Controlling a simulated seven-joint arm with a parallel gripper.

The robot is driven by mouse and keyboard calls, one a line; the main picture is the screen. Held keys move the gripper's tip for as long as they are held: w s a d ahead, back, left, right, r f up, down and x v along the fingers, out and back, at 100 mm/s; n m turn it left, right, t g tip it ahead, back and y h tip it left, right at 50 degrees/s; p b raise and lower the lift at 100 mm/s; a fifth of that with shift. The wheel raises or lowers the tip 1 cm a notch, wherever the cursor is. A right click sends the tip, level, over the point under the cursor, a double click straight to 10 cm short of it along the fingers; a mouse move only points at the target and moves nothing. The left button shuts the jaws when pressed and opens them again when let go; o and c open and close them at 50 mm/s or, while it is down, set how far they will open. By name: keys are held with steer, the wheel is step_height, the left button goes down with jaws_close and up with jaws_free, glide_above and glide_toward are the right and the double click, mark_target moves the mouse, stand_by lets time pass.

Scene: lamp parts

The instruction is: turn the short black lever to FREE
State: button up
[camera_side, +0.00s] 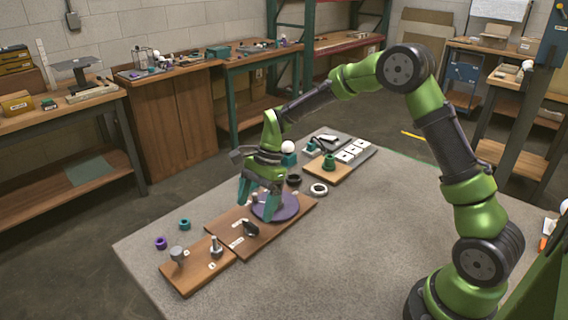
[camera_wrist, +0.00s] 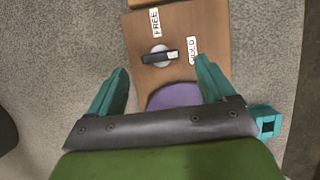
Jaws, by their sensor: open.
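The short black lever (camera_wrist: 160,56) sits on a pale round base on a brown board (camera_wrist: 205,18). It lies crosswise in the wrist view, with one end toward the HOLD label (camera_wrist: 193,50). The FREE label (camera_wrist: 155,22) is beyond it, away from my gripper. In the side view the lever (camera_side: 250,229) stands on the board in front of the purple disc (camera_side: 285,208). My gripper (camera_side: 258,200) is open and empty above the disc. In the wrist view its fingers (camera_wrist: 161,67) are spread to either side of the lever, apart from it.
A smaller wooden board (camera_side: 188,280) with two upright metal posts adjoins at the lower left. A purple ring (camera_side: 161,243) and a teal ring (camera_side: 184,224) lie nearby. Black (camera_side: 294,180) and white (camera_side: 319,189) rings lie behind the disc. The grey table (camera_side: 340,250) is clear at right.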

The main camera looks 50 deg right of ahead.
mark_target(251, 223)
steer(key=shift+x, duration=2.2)
steer(key=shift+c, duration=0.2)
steer(key=c, duration=1)
